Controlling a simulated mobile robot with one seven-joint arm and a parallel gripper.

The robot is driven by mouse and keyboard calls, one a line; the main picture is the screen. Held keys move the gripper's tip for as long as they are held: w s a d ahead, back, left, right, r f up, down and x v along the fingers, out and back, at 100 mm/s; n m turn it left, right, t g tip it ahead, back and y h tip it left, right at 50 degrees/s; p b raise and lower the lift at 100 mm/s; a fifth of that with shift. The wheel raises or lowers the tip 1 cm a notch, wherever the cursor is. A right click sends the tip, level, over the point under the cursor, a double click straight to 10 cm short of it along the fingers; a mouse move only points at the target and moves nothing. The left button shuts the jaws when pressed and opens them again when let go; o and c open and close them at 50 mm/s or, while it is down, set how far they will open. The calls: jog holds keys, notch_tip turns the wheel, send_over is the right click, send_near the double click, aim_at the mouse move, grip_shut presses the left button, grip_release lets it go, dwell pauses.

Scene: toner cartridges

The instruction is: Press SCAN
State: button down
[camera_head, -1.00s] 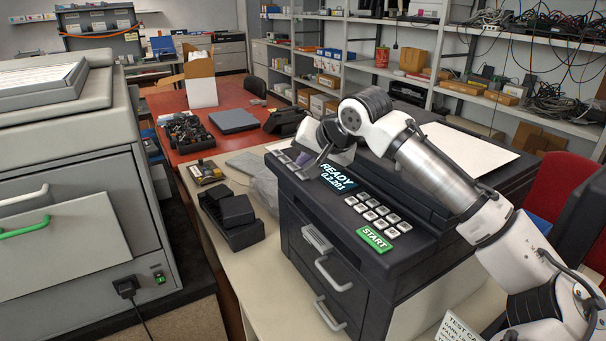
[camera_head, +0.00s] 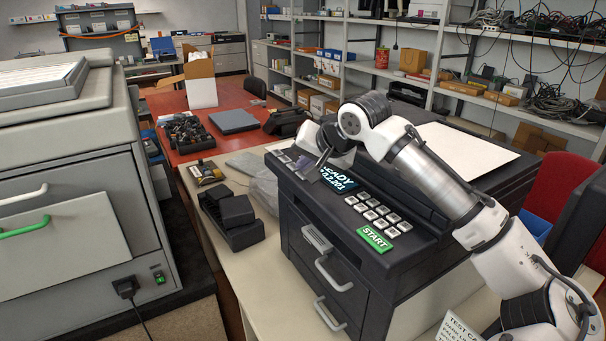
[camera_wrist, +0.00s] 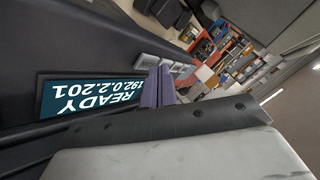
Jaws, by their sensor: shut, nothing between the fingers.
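The dark printer (camera_head: 320,215) has a sloping control panel with a lit display (camera_head: 341,181) reading READY; the display is upside down in the wrist view (camera_wrist: 92,95). A row of small grey keys (camera_head: 282,158) lies left of the display, and it also shows in the wrist view (camera_wrist: 172,66). I cannot read a SCAN label on any key. My gripper (camera_head: 318,172) is shut and empty, pointing down at the panel between these keys and the display. In the wrist view its fingertips (camera_wrist: 158,86) overlap the key row; I cannot tell whether they touch a key.
A green START key (camera_head: 375,239) and a grey keypad (camera_head: 372,211) lie right of the display. White paper (camera_head: 460,150) lies on the printer top. Black trays (camera_head: 232,216) stand on the table to the left. A large grey machine (camera_head: 70,180) fills the far left.

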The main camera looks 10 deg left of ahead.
jog(key=shift+f, duration=0.45)
dwell(0.3)
jog(key=shift+r, duration=0.15)
jog(key=shift+r+p, duration=0.6)
jog(key=shift+r, duration=0.1)
notch_tip(320, 180, up, 5)
jog(key=p, duration=0.4)
dwell(0.8)
